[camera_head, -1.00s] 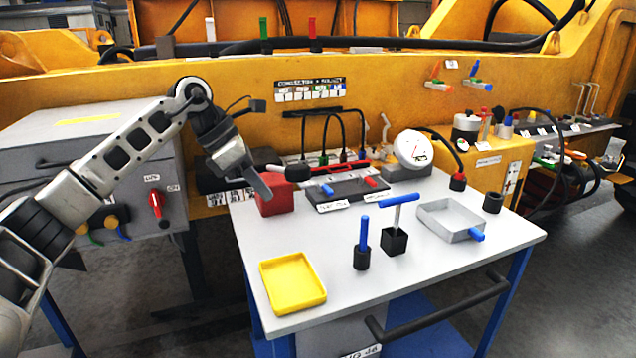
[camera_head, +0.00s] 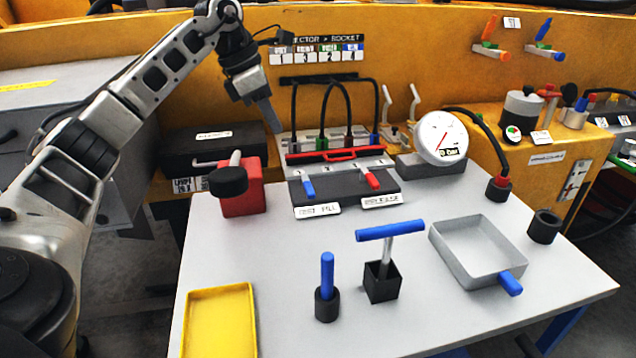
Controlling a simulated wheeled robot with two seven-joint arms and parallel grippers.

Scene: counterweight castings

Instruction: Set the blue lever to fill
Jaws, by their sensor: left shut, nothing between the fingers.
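A small blue lever (camera_head: 308,187) lies on the left part of a black valve block (camera_head: 340,192) at the back of the table, tilted toward the front. A red lever (camera_head: 372,180) sits on the right part of the same block. A white label (camera_head: 317,210) in front of the blue lever seems to read "fill"; its small print is blurred. My left gripper (camera_head: 273,138) is shut and empty. It points down, above and behind the block's left end in the picture, apart from the blue lever. My right gripper is not in view.
A red block with a black knob (camera_head: 242,195) stands left of the valve block. A round gauge (camera_head: 440,138) stands to its right. A blue T-handle (camera_head: 390,232), a blue peg (camera_head: 327,275), a grey tray (camera_head: 440,240) and a yellow tray (camera_head: 188,320) occupy the front.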

